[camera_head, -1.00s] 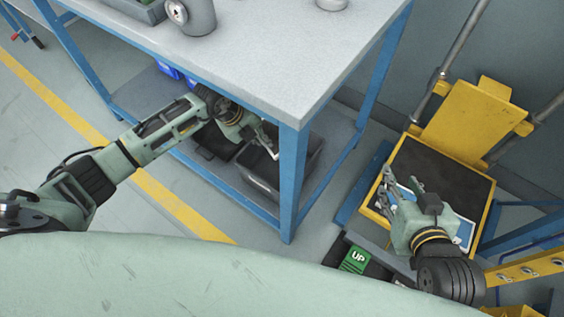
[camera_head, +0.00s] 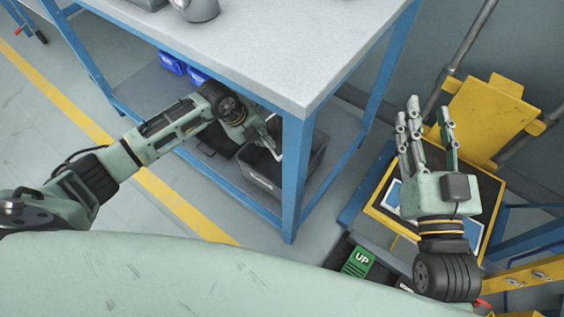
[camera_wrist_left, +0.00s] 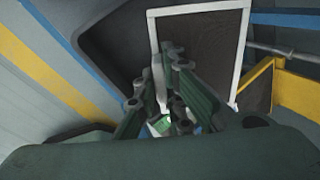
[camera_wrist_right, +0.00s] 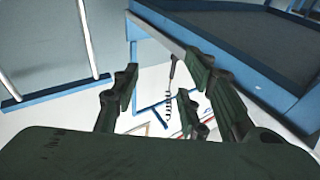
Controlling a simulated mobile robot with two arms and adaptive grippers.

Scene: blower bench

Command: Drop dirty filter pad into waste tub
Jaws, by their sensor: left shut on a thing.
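The dirty filter pad (camera_wrist_left: 200,45), a dark grey square in a white frame, shows in the left wrist view. My left gripper (camera_wrist_left: 172,60) is shut on its edge. In the head view my left gripper (camera_head: 268,138) is under the bench, with only a thin white edge of the pad visible. The waste tub (camera_head: 262,184), dark grey, sits on the lower shelf beneath the pad. Its dark wall also shows in the left wrist view (camera_wrist_left: 105,45). My right gripper (camera_head: 430,112) is open and empty, fingers pointing up the picture, above the yellow cart.
The bench's blue leg (camera_head: 293,175) stands right beside the tub, and the grey bench top (camera_head: 290,50) overhangs it. Blue bins (camera_head: 172,63) sit farther left on the shelf. The yellow cart (camera_head: 480,110) carries a white-framed panel (camera_head: 392,192), partly hidden by my right gripper.

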